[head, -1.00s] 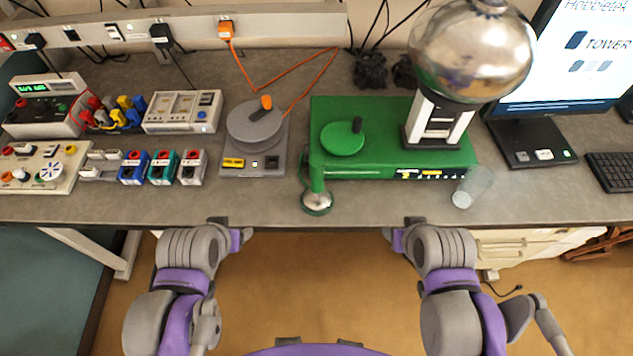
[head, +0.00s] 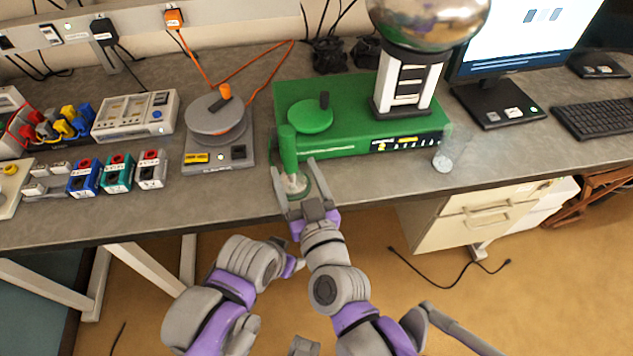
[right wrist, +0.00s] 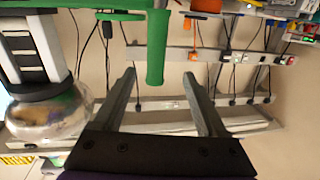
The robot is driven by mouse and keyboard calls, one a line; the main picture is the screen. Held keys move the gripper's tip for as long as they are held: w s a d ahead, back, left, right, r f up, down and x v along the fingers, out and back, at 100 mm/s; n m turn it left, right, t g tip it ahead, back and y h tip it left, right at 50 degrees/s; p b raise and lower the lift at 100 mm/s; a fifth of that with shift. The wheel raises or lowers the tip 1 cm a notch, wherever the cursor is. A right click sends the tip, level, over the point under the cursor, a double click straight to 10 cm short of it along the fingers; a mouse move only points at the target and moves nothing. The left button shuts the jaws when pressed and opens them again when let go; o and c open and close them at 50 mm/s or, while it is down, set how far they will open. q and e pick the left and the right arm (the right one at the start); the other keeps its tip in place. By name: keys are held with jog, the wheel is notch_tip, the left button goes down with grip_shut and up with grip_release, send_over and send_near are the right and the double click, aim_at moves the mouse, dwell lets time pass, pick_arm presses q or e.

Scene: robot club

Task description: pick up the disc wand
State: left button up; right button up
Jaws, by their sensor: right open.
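In the right wrist view the handle's end lies between the open fingers (right wrist: 158,75), with gaps on both sides. My left gripper (head: 296,264) is low in front of the table, mostly hidden behind its own arm.
A green generator box (head: 360,135) with a metal sphere (head: 430,20) stands just behind the wand. A grey turntable device (head: 218,155) is to its left.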

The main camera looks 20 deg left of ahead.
aim_at(288, 151)
jog(key=x, duration=0.5)
jog(key=shift+w+a, duration=0.1)
jog(key=shift+w, duration=0.15)
jog(key=w+a, duration=0.1)
jog(key=w, duration=0.1)
jog(key=w+a+f, duration=0.1)
jog(key=shift+w+a+f, duration=0.1)
jog(key=shift+w+a, duration=0.1)
jog(key=shift+w, duration=0.15)
jog(key=shift+w+a, duration=0.35)
jog(key=shift+w, duration=0.05)
grip_shut()
dwell(0.6)
